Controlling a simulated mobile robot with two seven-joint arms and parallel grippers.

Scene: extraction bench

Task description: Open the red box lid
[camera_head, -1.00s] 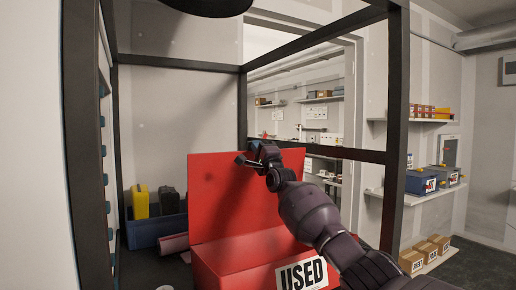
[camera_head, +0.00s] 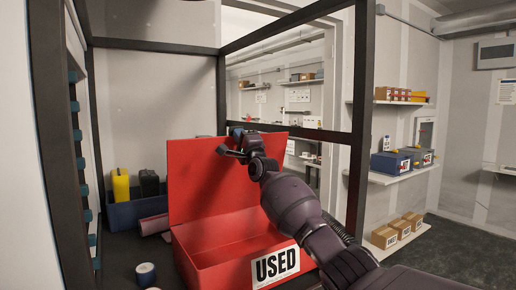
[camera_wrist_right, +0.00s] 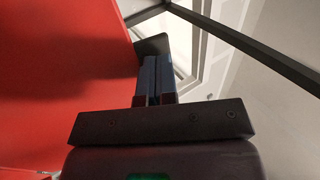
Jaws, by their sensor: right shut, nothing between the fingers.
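The red box (camera_head: 225,262) stands on the dark bench with a white "USED" label on its front. Its lid (camera_head: 205,185) is raised and stands roughly upright at the back, so the inside shows. My right gripper (camera_head: 232,150) is at the lid's upper edge, in front of its red inner face. In the right wrist view the shut fingers (camera_wrist_right: 156,80) show beside the red lid (camera_wrist_right: 60,80), with nothing between them. Whether they touch the lid I cannot tell. My left gripper is not in view.
A black frame post (camera_head: 358,120) and crossbar stand right of and behind the box. A blue bin (camera_head: 130,213) with yellow and black containers is at the left. A small roll (camera_head: 146,274) lies front left. Shelves with boxes (camera_head: 400,162) are at the right.

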